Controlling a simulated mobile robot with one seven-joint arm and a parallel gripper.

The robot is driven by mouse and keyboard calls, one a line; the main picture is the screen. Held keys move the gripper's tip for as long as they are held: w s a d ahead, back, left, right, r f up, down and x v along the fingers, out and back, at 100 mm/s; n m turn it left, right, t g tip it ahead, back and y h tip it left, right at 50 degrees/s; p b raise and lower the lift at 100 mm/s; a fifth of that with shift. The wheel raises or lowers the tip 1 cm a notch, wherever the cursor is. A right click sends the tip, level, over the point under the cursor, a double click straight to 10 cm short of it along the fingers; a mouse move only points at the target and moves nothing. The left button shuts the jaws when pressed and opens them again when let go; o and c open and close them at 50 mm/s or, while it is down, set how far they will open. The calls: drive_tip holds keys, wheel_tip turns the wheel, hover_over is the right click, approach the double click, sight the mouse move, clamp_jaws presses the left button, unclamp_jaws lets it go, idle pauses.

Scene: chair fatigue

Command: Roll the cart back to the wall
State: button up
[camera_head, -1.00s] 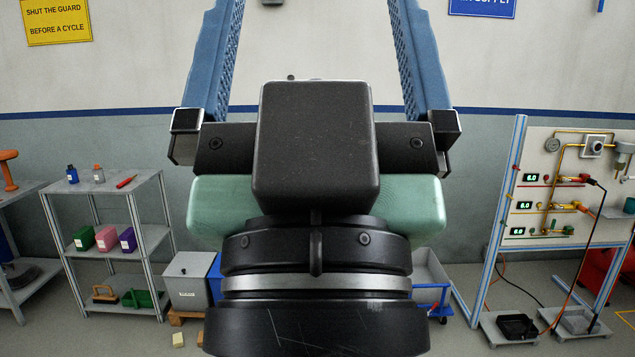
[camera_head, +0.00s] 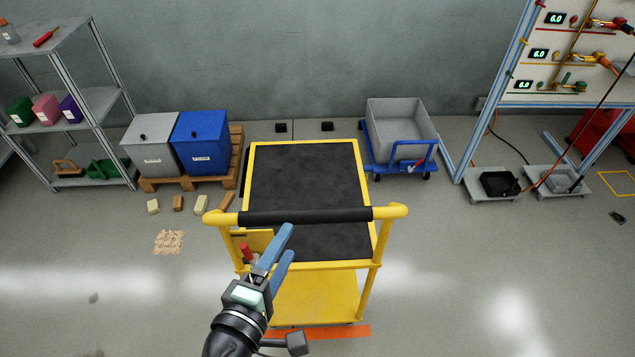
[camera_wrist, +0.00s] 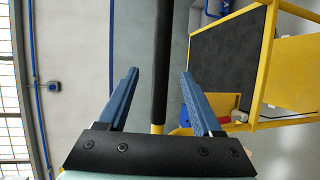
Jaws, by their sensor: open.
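The yellow cart (camera_head: 374,235) stands on the floor in front of me, with a black mat (camera_head: 308,180) on its top. Its handle has a black grip (camera_head: 320,215) across the near side. The grey wall (camera_head: 300,60) is behind the cart's far end, with a strip of floor between. My gripper (camera_head: 291,241) is open, its blue fingers just on the near side of the grip in the head view. In the wrist view, the black grip (camera_wrist: 161,60) shows between the two open fingers (camera_wrist: 159,75); I cannot tell how deep it sits.
Grey and blue bins (camera_head: 200,145) on a pallet stand left of the cart. A blue trolley with a grey tub (camera_head: 402,125) stands close on its right. Two small black blocks (camera_head: 281,127) sit at the wall's foot. Small blocks (camera_head: 200,204) lie on the left floor.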

drive_tip(key=x, duration=1.2)
drive_tip(key=shift+d, duration=0.2)
drive_tip(key=shift+w+f, duration=0.1)
drive_tip(key=shift+f, duration=0.05)
clamp_jaws()
idle(0.9)
